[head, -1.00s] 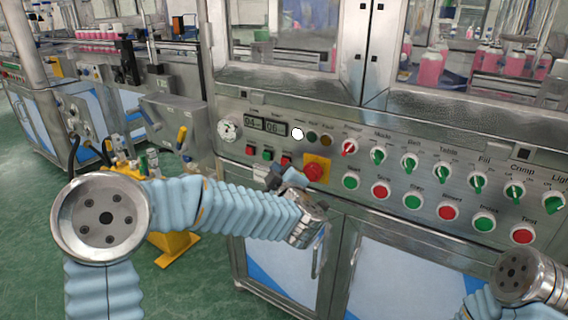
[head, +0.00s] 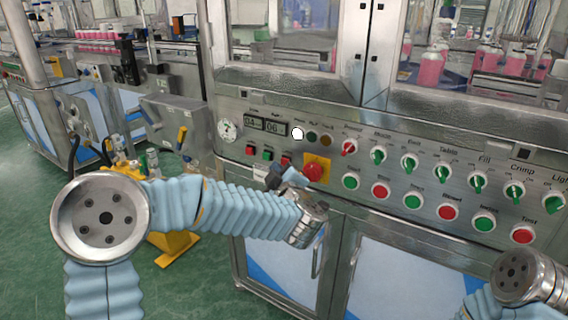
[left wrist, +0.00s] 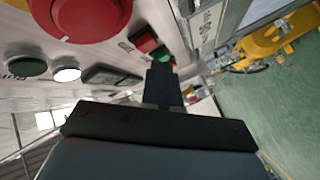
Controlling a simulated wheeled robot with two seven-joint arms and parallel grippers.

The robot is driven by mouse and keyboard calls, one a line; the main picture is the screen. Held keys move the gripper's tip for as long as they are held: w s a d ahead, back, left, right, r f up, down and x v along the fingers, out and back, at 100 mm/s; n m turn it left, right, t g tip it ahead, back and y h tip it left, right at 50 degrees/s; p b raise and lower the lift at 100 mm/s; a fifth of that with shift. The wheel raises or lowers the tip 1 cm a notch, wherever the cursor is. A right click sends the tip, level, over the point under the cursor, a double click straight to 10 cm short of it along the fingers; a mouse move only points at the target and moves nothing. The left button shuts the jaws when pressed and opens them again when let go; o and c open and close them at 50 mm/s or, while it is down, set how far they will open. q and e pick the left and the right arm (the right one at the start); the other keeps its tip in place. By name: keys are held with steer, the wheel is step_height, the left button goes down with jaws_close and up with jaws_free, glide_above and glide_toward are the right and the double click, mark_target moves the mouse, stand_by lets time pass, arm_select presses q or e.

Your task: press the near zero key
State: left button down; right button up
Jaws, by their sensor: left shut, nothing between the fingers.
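A row of small keys sits under two counter displays (head: 265,124) on the machine's front panel: a red key (head: 250,149), a green key (head: 267,155) and another red key (head: 286,160). I cannot read which is the near zero key. My left gripper (head: 274,173) is just below and in front of the right-hand red key, partly covering the panel there. In the left wrist view its shut, empty fingers (left wrist: 163,84) point toward a red key (left wrist: 144,40) and a green key (left wrist: 160,52); I cannot tell contact. My right gripper is out of view.
A big red stop knob (head: 314,170) on a yellow plate stands close to the right of my left gripper. Further right are rows of selector switches (head: 412,161) and round buttons (head: 413,202). A yellow machine part (head: 178,244) stands at the left.

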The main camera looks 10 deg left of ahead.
arm_select(q)
steer(key=shift+w, duration=0.1)
stand_by(0.6)
steer(key=shift+w+d, duration=0.15)
steer(key=shift+w, duration=0.15)
steer(key=shift+w+d, duration=0.15)
steer(key=shift+w, duration=0.2)
stand_by(0.6)
stand_by(0.3)
steer(key=shift+s+a, duration=0.25)
steer(key=shift+s, duration=0.5)
steer(key=shift+b, duration=0.3)
steer(key=s, duration=0.1)
steer(key=s+a+b, duration=0.1)
steer(key=s, duration=0.2)
steer(key=shift+s+a, duration=0.4)
